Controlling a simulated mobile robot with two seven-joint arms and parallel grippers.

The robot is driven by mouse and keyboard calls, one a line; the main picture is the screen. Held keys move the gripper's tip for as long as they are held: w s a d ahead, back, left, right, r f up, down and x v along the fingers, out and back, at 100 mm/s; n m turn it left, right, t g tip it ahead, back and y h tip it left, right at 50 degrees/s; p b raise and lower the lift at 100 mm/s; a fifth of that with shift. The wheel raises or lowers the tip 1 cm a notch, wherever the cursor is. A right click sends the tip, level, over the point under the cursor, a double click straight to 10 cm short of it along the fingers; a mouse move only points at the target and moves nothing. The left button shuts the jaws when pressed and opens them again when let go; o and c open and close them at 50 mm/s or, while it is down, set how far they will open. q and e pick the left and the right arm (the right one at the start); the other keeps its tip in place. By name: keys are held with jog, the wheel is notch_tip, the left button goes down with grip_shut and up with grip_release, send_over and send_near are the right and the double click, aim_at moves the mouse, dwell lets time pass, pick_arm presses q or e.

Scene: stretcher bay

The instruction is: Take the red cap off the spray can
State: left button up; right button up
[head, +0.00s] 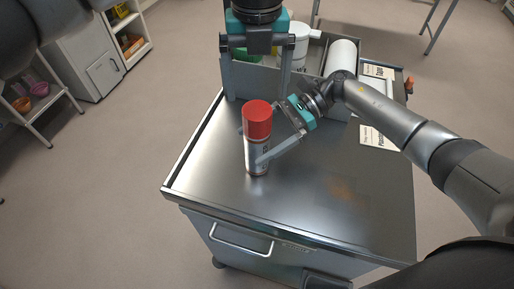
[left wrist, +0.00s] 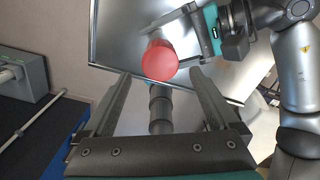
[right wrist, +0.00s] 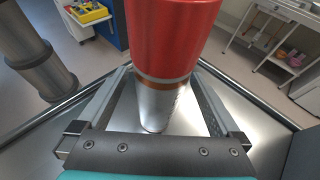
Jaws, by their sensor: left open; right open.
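The spray can (head: 256,154) stands upright on the metal cart top, with its red cap (head: 257,118) on. My right gripper (head: 261,146) is open at the can's right, its fingers on either side of the can body below the cap. In the right wrist view the red cap (right wrist: 172,38) and the silver can body (right wrist: 160,103) show between the open fingers. My left gripper (head: 256,92) is open and empty, pointing down behind and above the can. In the left wrist view the cap (left wrist: 160,61) lies beyond the fingertips, apart from them.
A grey bin (head: 245,78) at the back of the cart holds a white container (head: 299,42) and other items. A white roll (head: 341,57) and labelled cards (head: 378,138) lie at the back right. The cart top (head: 300,205) is clear in front.

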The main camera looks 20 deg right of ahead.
aim_at(257, 110)
jog(key=shift+a+f, duration=0.15)
jog(key=shift+a, duration=0.15)
jog(key=shift+c, duration=0.2)
grip_shut()
dwell(0.5)
pick_arm(q)
jog(key=shift+o, duration=0.3)
jog(key=shift+o, duration=0.2)
jog(key=shift+r, duration=0.25)
notch_tip(257, 110, up, 4)
jog(key=m, duration=0.2)
notch_tip(257, 110, down, 11)
jog(key=shift+f, duration=0.15)
jog(key=shift+c, duration=0.2)
